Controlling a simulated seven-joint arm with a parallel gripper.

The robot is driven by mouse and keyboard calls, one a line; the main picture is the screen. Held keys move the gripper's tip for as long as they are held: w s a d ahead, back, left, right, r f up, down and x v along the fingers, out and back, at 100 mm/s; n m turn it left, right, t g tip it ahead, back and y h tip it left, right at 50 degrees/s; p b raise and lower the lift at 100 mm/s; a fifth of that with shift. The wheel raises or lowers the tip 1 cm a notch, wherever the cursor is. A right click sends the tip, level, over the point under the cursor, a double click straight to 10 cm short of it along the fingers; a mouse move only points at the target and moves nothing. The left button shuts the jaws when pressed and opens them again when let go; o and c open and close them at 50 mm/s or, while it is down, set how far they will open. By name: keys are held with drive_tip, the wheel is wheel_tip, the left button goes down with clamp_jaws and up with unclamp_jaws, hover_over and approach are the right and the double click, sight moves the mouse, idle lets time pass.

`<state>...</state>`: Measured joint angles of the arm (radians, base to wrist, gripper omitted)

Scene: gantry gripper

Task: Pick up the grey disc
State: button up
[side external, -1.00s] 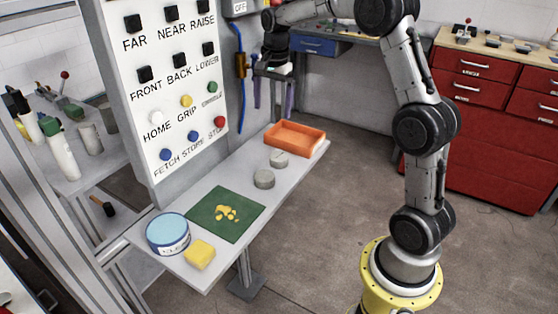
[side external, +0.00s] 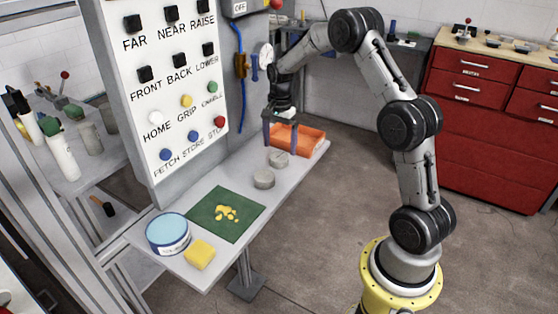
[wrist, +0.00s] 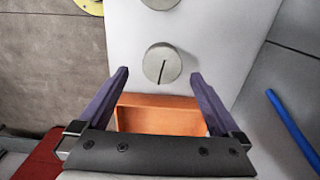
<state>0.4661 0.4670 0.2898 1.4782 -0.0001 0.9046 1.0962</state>
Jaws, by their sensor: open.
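Two grey discs lie on the narrow grey shelf (side external: 232,178). One disc (side external: 278,158) is near the orange tray, and the other disc (side external: 264,179) is a little nearer the green mat. In the wrist view, the disc closer to the tray (wrist: 162,63) shows a dark line on its top, and the other disc (wrist: 160,3) is cut off at the top edge. My gripper (side external: 281,142) is open and empty, pointing down over the tray end of the shelf. In the wrist view the fingertips (wrist: 160,75) appear on either side of the nearer disc, apart from it.
The orange tray (side external: 314,147) stands at the shelf's far end, partly behind my fingers. A green mat (side external: 196,221) with yellow bits, a blue-topped tin (side external: 166,244) and a yellow block (side external: 199,262) are at the near end. A button panel (side external: 165,70) rises along the shelf's left.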

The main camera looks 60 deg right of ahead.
sight(279, 156)
wheel_tip(279, 156, down, 4)
drive_tip(key=shift+w+f, duration=0.15)
drive_tip(key=shift+c, duration=0.2)
drive_tip(key=c, duration=1.4)
drive_tip(key=shift+c, duration=0.3)
drive_tip(key=shift+r, duration=0.2)
